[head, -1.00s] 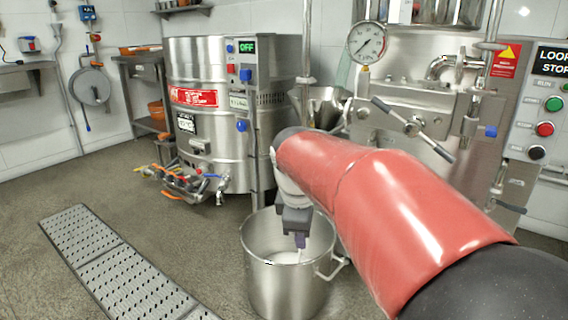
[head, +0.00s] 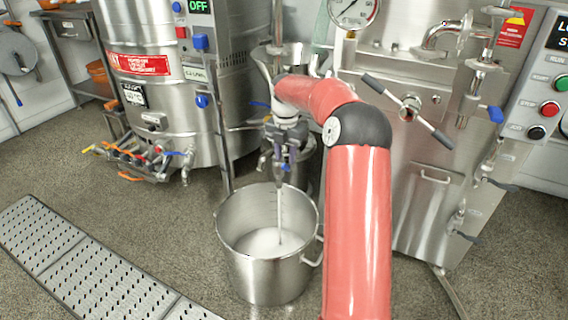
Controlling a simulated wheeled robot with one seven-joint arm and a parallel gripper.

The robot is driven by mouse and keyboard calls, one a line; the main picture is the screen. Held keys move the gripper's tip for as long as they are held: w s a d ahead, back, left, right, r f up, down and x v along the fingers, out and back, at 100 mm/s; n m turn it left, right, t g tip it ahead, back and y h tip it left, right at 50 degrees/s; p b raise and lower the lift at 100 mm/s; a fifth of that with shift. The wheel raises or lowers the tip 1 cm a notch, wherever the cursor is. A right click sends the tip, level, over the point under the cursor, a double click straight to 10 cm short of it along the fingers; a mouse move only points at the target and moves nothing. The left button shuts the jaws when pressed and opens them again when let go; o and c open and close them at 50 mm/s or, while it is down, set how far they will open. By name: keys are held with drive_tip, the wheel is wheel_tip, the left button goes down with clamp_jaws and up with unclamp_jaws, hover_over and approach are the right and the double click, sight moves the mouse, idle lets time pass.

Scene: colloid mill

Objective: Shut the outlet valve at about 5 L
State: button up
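A steel pot (head: 268,280) stands on the floor below the mill, with white liquid (head: 262,241) in its bottom. Faint marks show on its inner wall, too small to read. A thin greyish stream or tube (head: 280,208) runs down into the liquid; I cannot tell which. My gripper (head: 282,165) is above the pot, at the mill's outlet, pointing down. It largely hides the outlet valve. Small blue parts show around it, and I cannot tell which is the valve handle. Its fingers are too small and overlapped to tell whether they are open or hold anything.
The steel mill body (head: 400,190) with a crossed handle (head: 408,108) stands right of my arm. A steel tank (head: 150,100) with several small valves stands at the left, its display reading OFF. A drain grate (head: 85,262) crosses the floor at front left, with clear floor around it.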

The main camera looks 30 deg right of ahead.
sight(285, 165)
drive_tip(key=shift+f, duration=2.15)
clamp_jaws()
